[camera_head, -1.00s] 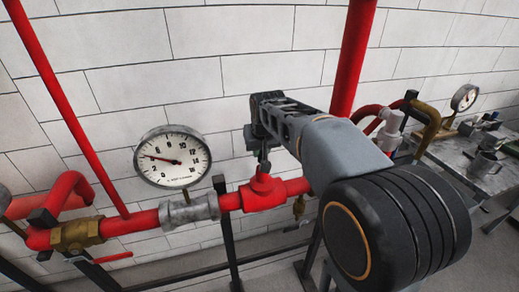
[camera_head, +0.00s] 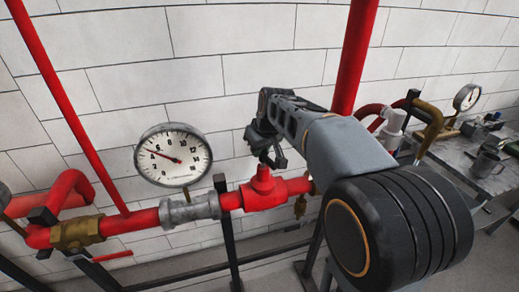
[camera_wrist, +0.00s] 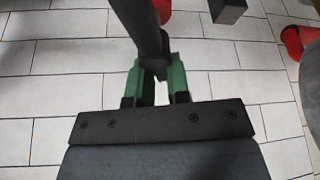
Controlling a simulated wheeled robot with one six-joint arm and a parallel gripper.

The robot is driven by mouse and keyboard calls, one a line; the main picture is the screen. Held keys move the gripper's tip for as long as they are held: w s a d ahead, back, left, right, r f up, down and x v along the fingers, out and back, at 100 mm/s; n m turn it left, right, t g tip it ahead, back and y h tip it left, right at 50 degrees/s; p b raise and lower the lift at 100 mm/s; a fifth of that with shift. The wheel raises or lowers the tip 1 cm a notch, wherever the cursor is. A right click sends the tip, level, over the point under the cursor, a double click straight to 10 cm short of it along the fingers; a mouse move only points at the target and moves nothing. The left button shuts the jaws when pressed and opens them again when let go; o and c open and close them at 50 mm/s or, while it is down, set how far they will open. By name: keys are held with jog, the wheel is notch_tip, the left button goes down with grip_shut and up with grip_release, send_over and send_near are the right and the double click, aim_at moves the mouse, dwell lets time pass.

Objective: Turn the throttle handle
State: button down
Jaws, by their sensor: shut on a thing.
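The throttle handle is a dark bar (camera_wrist: 146,28) in the wrist view, running from the top edge down to my gripper. My gripper (camera_wrist: 157,72) has green fingers, shut on the lower end of the handle. In the head view, my gripper (camera_head: 272,156) is above the red valve body (camera_head: 263,190) on the horizontal red pipe. There the handle is hard to tell from the dark fingers.
A round gauge (camera_head: 173,155) stands left of the valve, its needle pointing left and slightly up. A brass valve (camera_head: 76,232) is at lower left. A vertical red pipe (camera_head: 355,55) rises behind my arm. A cluttered metal table (camera_head: 462,165) is at right.

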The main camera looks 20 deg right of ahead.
jog(key=shift+a+n+y, duration=0.15)
jog(key=shift+n+y, duration=0.25)
jog(key=shift+n, duration=0.6)
jog(key=c, duration=1.1)
grip_release()
jog(key=shift+s, duration=0.1)
jog(key=shift+r, duration=0.1)
jog(key=v, duration=1.3)
jog(key=shift+r+b, duration=0.3)
jog(key=shift+r, duration=0.05)
jog(key=s+f+m, duration=0.1)
jog(key=s+f, duration=0.4)
jog(key=f, duration=0.2)
jog(key=s+a+f+m+h, duration=0.1)
jog(key=s+f+m, duration=0.1)
jog(key=s+f, duration=0.2)
jog(key=s+f+m+h, duration=0.1)
jog(key=s+f, duration=0.4)
jog(key=f, duration=0.5)
jog(key=shift+s+a+m, duration=0.35)
jog(key=shift+s+m, duration=0.05)
jog(key=shift+m, duration=0.3)
